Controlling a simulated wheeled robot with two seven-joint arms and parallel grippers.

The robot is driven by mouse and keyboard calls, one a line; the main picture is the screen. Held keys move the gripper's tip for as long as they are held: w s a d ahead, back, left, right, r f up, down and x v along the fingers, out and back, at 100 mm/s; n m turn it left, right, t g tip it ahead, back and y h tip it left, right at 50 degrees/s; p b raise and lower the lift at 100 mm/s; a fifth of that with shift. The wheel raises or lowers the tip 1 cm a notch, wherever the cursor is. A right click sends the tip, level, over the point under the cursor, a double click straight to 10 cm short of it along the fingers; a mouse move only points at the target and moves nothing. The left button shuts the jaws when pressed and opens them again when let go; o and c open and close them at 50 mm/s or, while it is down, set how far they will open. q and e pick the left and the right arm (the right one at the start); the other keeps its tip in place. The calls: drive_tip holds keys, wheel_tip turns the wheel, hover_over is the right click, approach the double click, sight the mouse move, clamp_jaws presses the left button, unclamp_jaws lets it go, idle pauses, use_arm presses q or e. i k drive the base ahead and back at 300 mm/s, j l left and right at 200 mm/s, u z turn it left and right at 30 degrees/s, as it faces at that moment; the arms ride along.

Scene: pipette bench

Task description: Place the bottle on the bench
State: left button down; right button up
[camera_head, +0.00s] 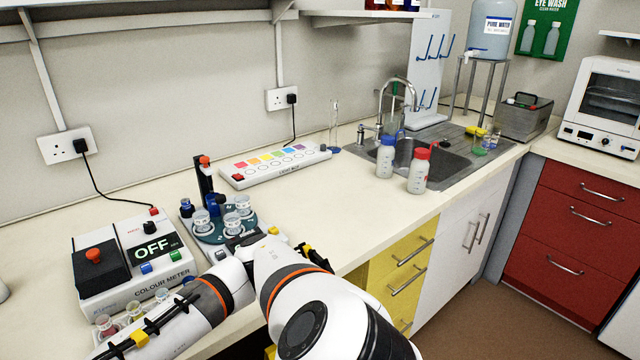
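Two bottles stand upright on the cream bench (335,205), near the left edge of the sink. One bottle (385,163) is whitish with a blue cap. The other bottle (418,178) is whitish with a red cap and stands slightly nearer the front edge. I cannot tell which one the task means. One of my white arms with orange rings crosses the bottom of the view, well apart from both bottles. Neither gripper shows, so what they hold is hidden.
A round holder with small cups (236,222) stands behind my arm. A light box (275,167) lies along the wall. The sink (440,160) has a tap. Bench before the light box is clear.

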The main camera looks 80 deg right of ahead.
sight(349, 217)
drive_tip(key=k+l, duration=0.25)
drive_tip(key=k+l+z, duration=0.1)
drive_tip(key=l, duration=0.35)
drive_tip(key=k+l, duration=0.35)
drive_tip(key=k+l+z, duration=0.1)
drive_tip(key=l, duration=0.3)
drive_tip(key=k, duration=0.1)
